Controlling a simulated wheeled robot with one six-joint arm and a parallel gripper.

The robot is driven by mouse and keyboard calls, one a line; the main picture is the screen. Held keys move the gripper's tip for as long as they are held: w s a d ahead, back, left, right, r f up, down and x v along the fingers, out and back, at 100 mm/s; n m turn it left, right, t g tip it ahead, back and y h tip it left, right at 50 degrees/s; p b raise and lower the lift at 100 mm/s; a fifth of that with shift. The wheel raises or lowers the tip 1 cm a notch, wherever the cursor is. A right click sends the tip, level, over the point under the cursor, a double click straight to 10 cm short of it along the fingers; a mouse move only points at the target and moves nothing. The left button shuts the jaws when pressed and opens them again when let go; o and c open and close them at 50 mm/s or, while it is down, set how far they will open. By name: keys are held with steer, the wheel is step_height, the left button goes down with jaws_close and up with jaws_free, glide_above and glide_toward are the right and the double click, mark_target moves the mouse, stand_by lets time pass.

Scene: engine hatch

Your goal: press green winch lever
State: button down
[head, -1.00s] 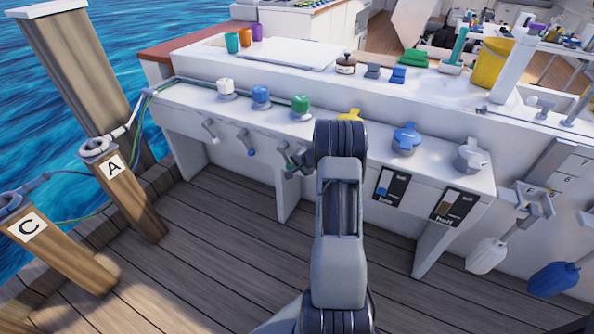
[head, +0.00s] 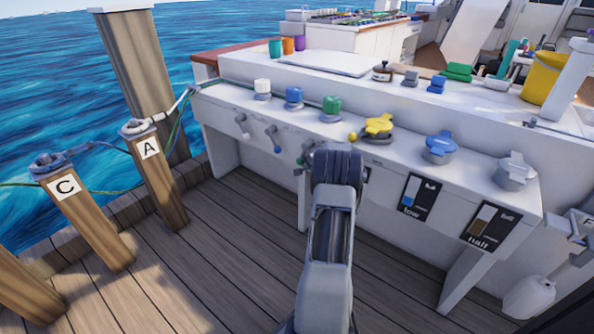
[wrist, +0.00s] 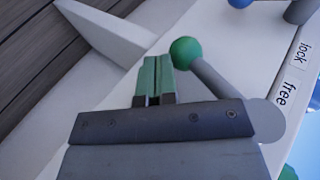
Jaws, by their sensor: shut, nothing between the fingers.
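The green winch (head: 331,106) stands on the white console ledge, third in a row after a white and a blue one. Its lever hangs from the front face below it, partly hidden by my arm in the head view. In the wrist view, the lever has a green ball knob (wrist: 186,53) on a grey rod (wrist: 212,82). My gripper (wrist: 152,66) has its two green fingers together, empty. The fingertips are just left of the knob, very close; I cannot tell whether they touch. In the head view, the gripper is mostly hidden behind my arm.
White labels reading "lock" (wrist: 302,52) and "free" (wrist: 289,92) are beside the lever. The blue-tipped lever (head: 276,141) hangs to the left. Yellow (head: 378,126) and blue valve handles (head: 440,146) stand to the right. Open deck (head: 225,270) lies in front.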

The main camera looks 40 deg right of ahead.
steer(key=shift+w+r, duration=0.1)
stand_by(0.3)
steer(key=shift+r+p, duration=0.45)
steer(key=shift+r, duration=0.25)
steer(key=s+b, duration=0.1)
steer(key=s, duration=1.3)
steer(key=shift+a+f, duration=0.2)
steer(key=shift+a, duration=0.25)
